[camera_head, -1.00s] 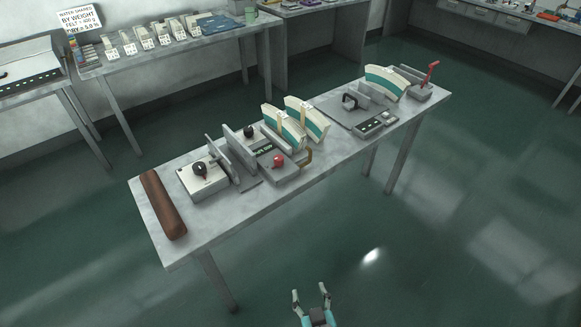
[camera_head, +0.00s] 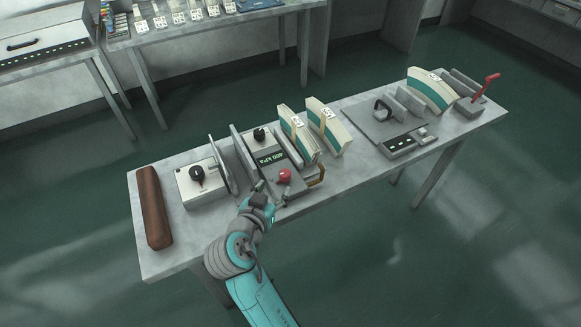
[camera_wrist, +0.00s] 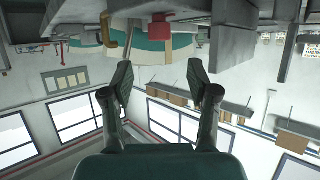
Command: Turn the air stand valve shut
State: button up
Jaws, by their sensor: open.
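The air stand (camera_head: 272,160) is a grey unit near the middle of the table, with a dark display reading what looks like 400 kPa. A red round knob (camera_head: 285,174) sits at its front, and a brass-coloured handle (camera_head: 319,177) stands at its right side. I cannot tell for certain which is the valve. My gripper (camera_head: 273,189) is open and empty just in front of the stand, close to the red knob. In the wrist view, the red knob (camera_wrist: 159,32) shows beyond and between the spread fingers (camera_wrist: 160,78), apart from them; the brass handle (camera_wrist: 108,32) is left of it.
A brown roll (camera_head: 152,207) lies at the table's left end, beside a white box with a black knob (camera_head: 198,182). Upright plates and curved cream-and-green pieces (camera_head: 328,126) stand close around the air stand. A red lever (camera_head: 487,84) is at the far right.

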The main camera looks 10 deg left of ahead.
aim_at(284, 175)
jog(key=x, duration=1)
jog(key=shift+w+f, duration=0.15)
jog(key=shift+f, duration=0.05)
jog(key=shift+c, duration=0.3)
grip_shut()
